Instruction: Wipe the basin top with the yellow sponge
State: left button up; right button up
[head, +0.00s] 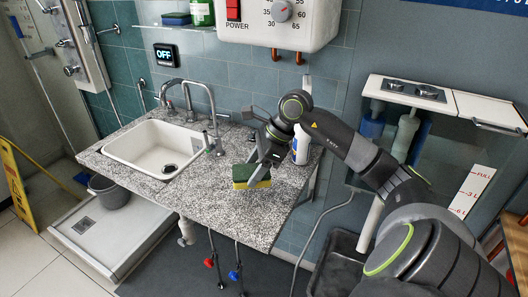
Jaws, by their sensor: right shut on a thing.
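The yellow sponge (251,184), with a green upper layer, is at the right part of the granite basin top (215,200), near its front edge. My right gripper (258,171) is shut on the sponge from above. The sponge's underside is at or just above the stone; I cannot tell if it touches. The white basin (150,150) is set into the left part of the top. My left gripper is not in view.
Chrome taps (190,100) stand behind the basin. A white bottle (301,148) stands at the back right of the top, close to my right arm. Another sponge (177,18) lies on the shelf above. The stone between basin and sponge is mostly clear.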

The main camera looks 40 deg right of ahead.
jog(key=shift+r, duration=0.2)
jog(key=s+a+r+p, duration=0.3)
jog(key=a+r, duration=0.4)
jog(key=a, duration=0.2)
jog(key=shift+s+a+r, duration=0.15)
jog(key=shift+s+r, duration=0.15)
jog(key=shift+r, duration=0.1)
